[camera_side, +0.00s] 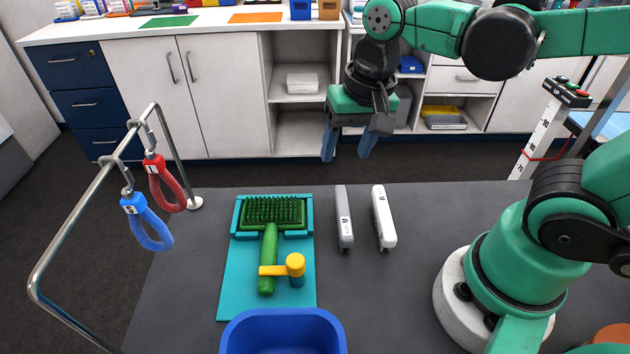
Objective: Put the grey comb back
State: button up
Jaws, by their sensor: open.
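A long, narrow grey piece, seemingly the grey comb (344,222), lies on the dark grey table, roughly in line with the view. A similar white piece (384,222) lies close to its right, with a gap between them. Both carry small dark marks; no teeth can be made out. My gripper (347,150) is above the table's far side, pointing down. Its two blue fingers are apart with nothing between them. It is beyond the grey and white pieces in the picture and touches neither.
A green brush (267,240) lies in a teal holder (228,285) with a yellow clamp (294,264). A blue bin (342,334) stands at the front. A metal rail (75,228) holds red (165,184) and blue (148,226) loops. Table right of the white piece is clear.

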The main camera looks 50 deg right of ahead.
jog(key=n+t, duration=0.1)
jog(key=n, duration=0.1)
jog(key=w+d+n+t, duration=0.1)
jog(key=n+t, duration=0.3)
jog(key=shift+w+d+r, duration=0.2)
jog(key=shift+w+d, duration=0.1)
jog(key=shift+d, duration=0.05)
dwell(0.6)
